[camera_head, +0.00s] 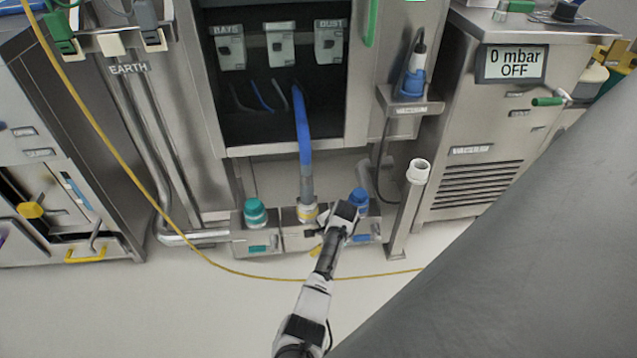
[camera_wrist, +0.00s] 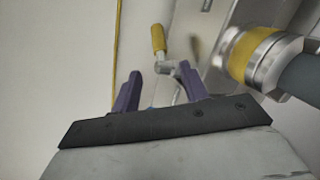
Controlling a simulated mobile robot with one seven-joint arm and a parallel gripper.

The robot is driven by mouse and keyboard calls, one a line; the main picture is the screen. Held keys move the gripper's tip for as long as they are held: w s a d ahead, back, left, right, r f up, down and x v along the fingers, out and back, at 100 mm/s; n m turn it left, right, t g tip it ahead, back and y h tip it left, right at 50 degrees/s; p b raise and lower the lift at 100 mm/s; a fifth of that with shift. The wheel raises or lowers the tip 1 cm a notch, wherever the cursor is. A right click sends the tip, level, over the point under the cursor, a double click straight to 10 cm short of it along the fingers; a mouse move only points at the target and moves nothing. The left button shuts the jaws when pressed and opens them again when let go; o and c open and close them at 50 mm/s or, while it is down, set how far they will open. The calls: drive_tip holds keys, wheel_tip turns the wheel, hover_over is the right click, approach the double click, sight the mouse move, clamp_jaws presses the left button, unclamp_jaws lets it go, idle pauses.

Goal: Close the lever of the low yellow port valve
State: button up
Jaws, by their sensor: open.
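The low yellow port (camera_head: 307,212) is the middle of three low ports, with a hose coupled into it. In the wrist view its yellow collar (camera_wrist: 250,52) is at upper right. The valve lever has a yellow grip (camera_wrist: 158,39) on a bent metal arm (camera_wrist: 165,67) and sticks out from the port box. A bit of its yellow shows in the head view (camera_head: 316,251). My gripper (camera_wrist: 158,88) is open, its two purple fingers pointing at the lever; the metal arm's lower part appears between the fingertips. I cannot tell whether they touch it. In the head view my gripper's fingertips are hard to make out.
A teal-capped port (camera_head: 256,212) is to the left and a blue-capped port (camera_head: 358,200) to the right. A blue hose (camera_head: 302,130) rises from the yellow port. A white-topped post (camera_head: 418,172) stands at right. A yellow cable (camera_head: 120,155) crosses the clear floor.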

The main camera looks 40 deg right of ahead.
drive_tip(key=b+x, duration=0.4)
drive_tip(key=x, duration=0.6)
drive_tip(key=shift+f+b, duration=0.1)
drive_tip(key=shift+b, duration=0.3)
clamp_jaws()
